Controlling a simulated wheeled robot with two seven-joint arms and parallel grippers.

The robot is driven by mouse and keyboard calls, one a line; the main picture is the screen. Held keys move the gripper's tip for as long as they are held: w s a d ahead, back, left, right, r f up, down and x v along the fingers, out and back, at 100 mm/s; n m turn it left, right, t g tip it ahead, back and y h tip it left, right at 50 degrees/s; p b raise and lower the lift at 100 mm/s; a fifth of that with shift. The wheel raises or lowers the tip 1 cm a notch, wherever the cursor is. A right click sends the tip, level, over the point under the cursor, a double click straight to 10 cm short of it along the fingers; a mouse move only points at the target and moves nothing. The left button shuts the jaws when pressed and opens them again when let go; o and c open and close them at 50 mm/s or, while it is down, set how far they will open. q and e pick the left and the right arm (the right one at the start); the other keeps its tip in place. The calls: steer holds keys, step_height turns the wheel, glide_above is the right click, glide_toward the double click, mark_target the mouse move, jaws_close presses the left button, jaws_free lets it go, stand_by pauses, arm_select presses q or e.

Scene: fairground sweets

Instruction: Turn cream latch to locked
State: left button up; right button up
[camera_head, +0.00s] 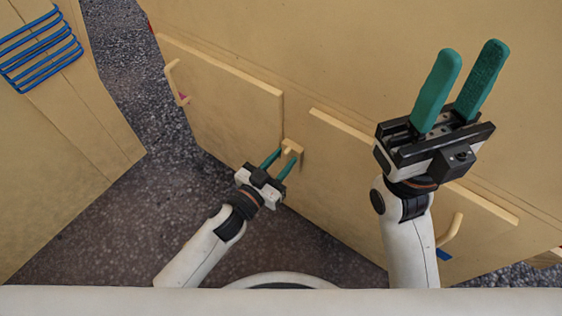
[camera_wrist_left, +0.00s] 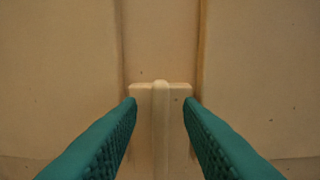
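The cream latch (camera_head: 292,147) sits on the cabinet front, on the narrow strip between two door panels. In the left wrist view the latch (camera_wrist_left: 160,92) shows as a crosspiece with a raised upright bar in its middle. My left gripper (camera_head: 278,163) is at the latch; in the left wrist view its green fingers (camera_wrist_left: 160,112) are apart, one on each side of the latch. I cannot tell whether they touch it. My right gripper (camera_head: 470,75) is open and empty, raised in front of the cabinet at the right.
The left door panel (camera_head: 225,90) has a cream handle (camera_head: 174,80) at its left. The right panel (camera_head: 345,140) has a handle (camera_head: 452,230) near my right arm. Another cabinet (camera_head: 60,150) with blue bars (camera_head: 40,48) stands at the left. Dark speckled floor (camera_head: 110,235) lies free between them.

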arm_select(q)
jaws_close()
